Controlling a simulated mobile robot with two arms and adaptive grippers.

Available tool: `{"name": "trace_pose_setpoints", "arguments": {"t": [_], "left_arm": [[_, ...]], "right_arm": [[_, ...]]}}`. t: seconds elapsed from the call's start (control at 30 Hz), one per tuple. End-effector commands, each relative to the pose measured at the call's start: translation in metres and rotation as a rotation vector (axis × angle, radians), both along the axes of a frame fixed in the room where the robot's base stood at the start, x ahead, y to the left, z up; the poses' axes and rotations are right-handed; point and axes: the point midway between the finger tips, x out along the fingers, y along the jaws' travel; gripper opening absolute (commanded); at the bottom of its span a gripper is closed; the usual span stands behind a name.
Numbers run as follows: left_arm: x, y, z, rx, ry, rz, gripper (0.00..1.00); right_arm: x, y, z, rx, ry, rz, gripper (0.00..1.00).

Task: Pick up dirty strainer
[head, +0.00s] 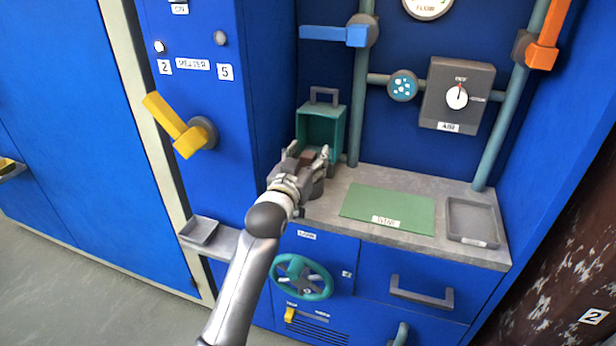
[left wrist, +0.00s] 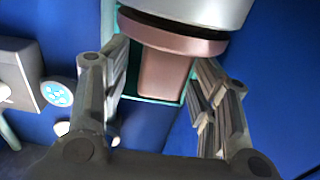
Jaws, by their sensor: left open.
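A brown block-shaped handle on a brown rim shows between my left fingers in the left wrist view; it appears to be the strainer (left wrist: 166,76). A pale grey cylinder (left wrist: 190,12) with a dark band adjoins the rim. In the head view the brown part (head: 307,158) is small and partly hidden by my left gripper (head: 309,153). The grey cylinder (head: 318,187) stands on the counter below it. My left gripper is open, with a finger on either side of the brown handle; I cannot tell whether they touch it. My right gripper is not in view.
A teal open box (head: 341,128) with a handle is behind the gripper. The grey counter (head: 345,176) holds a labelled green mat (head: 385,204) and a grey tray (head: 471,219) at right. A yellow lever (head: 175,125) is left; a teal handwheel (head: 303,276) is below.

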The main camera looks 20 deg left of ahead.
Motion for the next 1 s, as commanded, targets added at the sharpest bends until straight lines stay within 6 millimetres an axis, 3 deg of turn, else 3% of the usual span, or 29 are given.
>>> {"name": "trace_pose_setpoints", "arguments": {"t": [0.27,0.7,1.0], "left_arm": [[0.0021,-0.0002,0.0001,-0.001,0.000,0.000,0.54],[0.0019,-0.0002,0.0001,-0.001,0.000,0.000,0.00],[0.0019,-0.0002,0.0013,-0.001,-0.002,0.000,0.00]], "right_arm": [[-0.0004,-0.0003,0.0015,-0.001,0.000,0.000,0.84],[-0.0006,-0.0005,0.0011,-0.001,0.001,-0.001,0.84],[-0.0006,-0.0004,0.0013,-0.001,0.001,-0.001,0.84]]}}
